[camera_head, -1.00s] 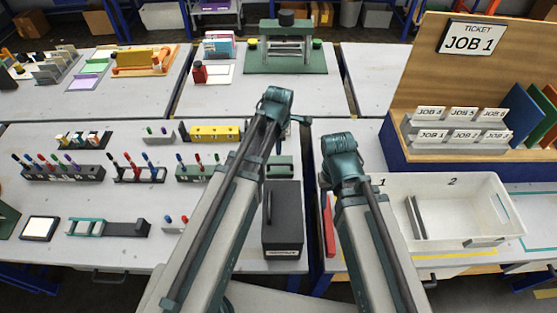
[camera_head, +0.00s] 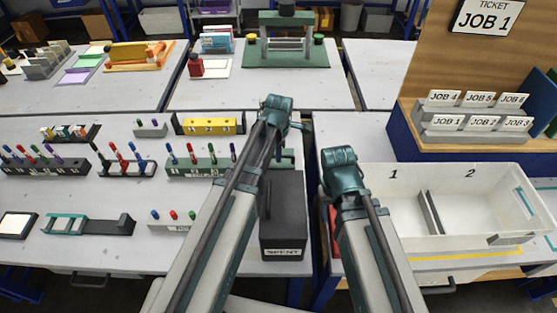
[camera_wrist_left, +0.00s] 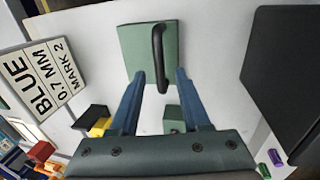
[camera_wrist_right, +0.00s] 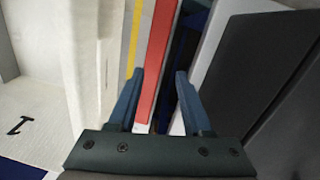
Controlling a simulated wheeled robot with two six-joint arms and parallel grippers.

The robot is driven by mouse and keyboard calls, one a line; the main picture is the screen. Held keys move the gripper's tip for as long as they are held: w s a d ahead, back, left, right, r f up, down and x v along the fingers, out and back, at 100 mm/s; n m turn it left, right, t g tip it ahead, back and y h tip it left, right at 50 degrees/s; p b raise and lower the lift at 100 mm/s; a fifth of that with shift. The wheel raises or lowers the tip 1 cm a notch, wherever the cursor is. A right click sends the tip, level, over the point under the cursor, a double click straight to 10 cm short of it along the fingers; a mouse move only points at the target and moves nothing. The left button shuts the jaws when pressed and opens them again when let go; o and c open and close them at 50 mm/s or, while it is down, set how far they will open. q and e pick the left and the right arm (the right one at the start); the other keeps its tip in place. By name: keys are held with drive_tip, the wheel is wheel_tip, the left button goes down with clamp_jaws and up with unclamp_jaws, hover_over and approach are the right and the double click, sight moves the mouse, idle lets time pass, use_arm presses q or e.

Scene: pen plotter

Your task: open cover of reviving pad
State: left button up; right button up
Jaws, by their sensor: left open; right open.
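A green block with a black bar handle (camera_wrist_left: 132,48) lies on the table in the left wrist view. A bit of it shows behind my arm in the head view (camera_head: 287,158). A dark box (camera_head: 286,212) with a side handle and a front label stands nearer; its label is too small to read. I cannot tell for certain which is the reviving pad's cover. My left gripper (camera_wrist_left: 161,74) is open and empty, its fingertips near the green block's handle, apparently not gripping it. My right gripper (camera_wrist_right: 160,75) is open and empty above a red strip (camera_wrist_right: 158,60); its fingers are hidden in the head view.
A white bin (camera_head: 395,225) marked 1 and 2 stands at the right. A job card rack (camera_head: 440,147) stands behind it. Racks of coloured pens (camera_head: 125,170) fill the left table. A gap separates the two front tables. A label plate (camera_wrist_left: 42,80) reads BLUE 0.7 MM MARK 2.

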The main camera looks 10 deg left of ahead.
use_arm(q)
drive_tip(key=shift+w+f+b, duration=0.15)
drive_tip(key=shift+f+b, duration=0.2)
drive_tip(key=shift+f, duration=0.4)
drive_tip(key=shift+r, duration=0.1)
clamp_jaws()
idle(0.8)
